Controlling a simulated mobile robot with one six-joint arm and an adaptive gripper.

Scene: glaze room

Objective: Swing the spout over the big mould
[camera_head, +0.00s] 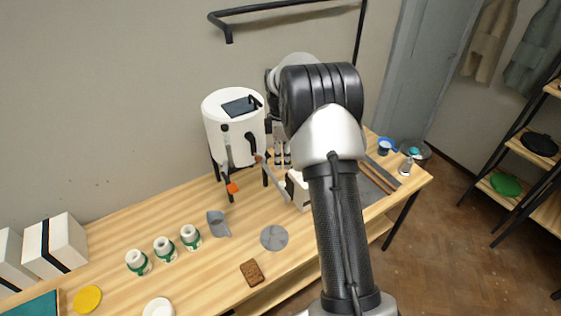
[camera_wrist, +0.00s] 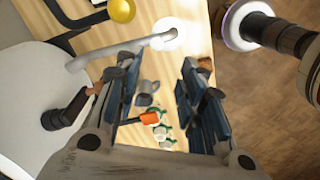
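A white drum-shaped tank (camera_head: 233,130) stands on dark legs on the wooden bench, and its pale wall fills the left of the wrist view (camera_wrist: 30,100). A grey pipe (camera_wrist: 110,51) that looks like the spout reaches out beside it. An orange piece (camera_head: 232,188) hangs below the tank front; it shows between my fingers, farther off, in the wrist view (camera_wrist: 150,116). A large white block with a black strap (camera_head: 68,243), likely the big mould, stands at the left.
Several small items line the bench: white pots with green bands (camera_head: 165,250), a grey jug (camera_head: 217,223), a grey disc (camera_head: 274,237), a brown block (camera_head: 252,272) and a yellow disc (camera_head: 87,299). A black rail (camera_head: 280,7) is above the tank.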

